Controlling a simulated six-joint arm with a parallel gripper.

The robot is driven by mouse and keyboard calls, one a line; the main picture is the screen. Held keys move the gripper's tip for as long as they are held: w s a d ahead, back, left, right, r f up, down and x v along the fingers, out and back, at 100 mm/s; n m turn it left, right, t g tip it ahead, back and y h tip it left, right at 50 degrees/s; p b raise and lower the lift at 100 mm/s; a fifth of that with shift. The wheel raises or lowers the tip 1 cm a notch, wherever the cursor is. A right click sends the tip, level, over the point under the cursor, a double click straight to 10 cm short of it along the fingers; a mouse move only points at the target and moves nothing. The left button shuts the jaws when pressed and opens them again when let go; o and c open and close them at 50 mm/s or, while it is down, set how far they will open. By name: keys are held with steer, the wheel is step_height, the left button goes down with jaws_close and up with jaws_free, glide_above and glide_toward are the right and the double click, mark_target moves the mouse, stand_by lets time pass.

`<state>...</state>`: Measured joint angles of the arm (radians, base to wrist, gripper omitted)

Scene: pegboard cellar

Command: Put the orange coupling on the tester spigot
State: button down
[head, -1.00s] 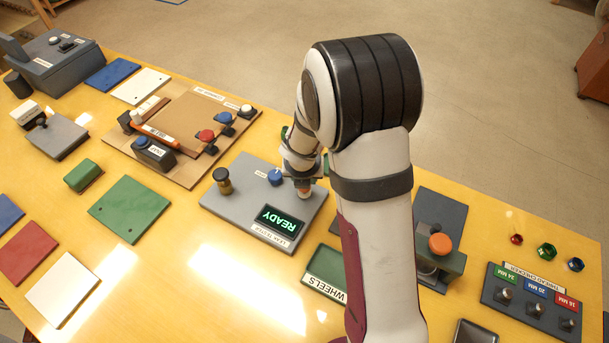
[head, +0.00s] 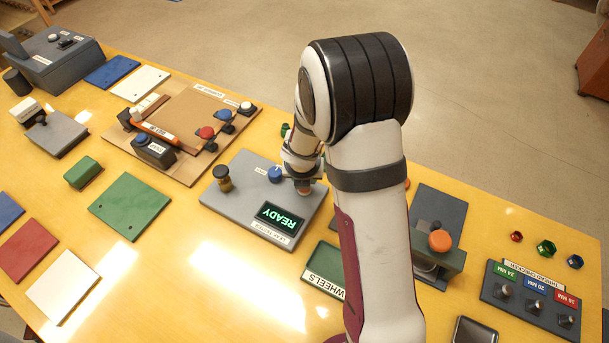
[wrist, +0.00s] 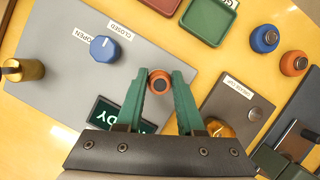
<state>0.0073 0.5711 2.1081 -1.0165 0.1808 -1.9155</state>
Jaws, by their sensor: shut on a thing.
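My gripper (wrist: 158,95) is shut on the orange coupling (wrist: 159,82), a ring with a dark middle, held between its green fingers. In the head view, my gripper (head: 304,181) is over the far right part of the grey leak tester (head: 240,208), with the coupling (head: 304,189) low beneath it. The tester has a blue knob (head: 275,174), a brass post with a black cap (head: 222,179) and a display reading READY (head: 280,218). I cannot make out the spigot; the coupling and fingers cover that spot. Whether the coupling touches it, I cannot tell.
In the wrist view, a blue ring part (wrist: 265,38) and another orange ring part (wrist: 293,63) stand to the right. A grease cup plate (wrist: 237,100) lies right of my fingers. Green (wrist: 207,18) and red trays are beyond the tester. The WHEELS tray (head: 322,272) sits nearer.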

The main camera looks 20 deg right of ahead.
steer(key=shift+f, duration=0.2)
stand_by(0.6)
steer(key=shift+c, duration=0.2)
jaws_free()
stand_by(0.4)
steer(key=shift+r, duration=3.8)
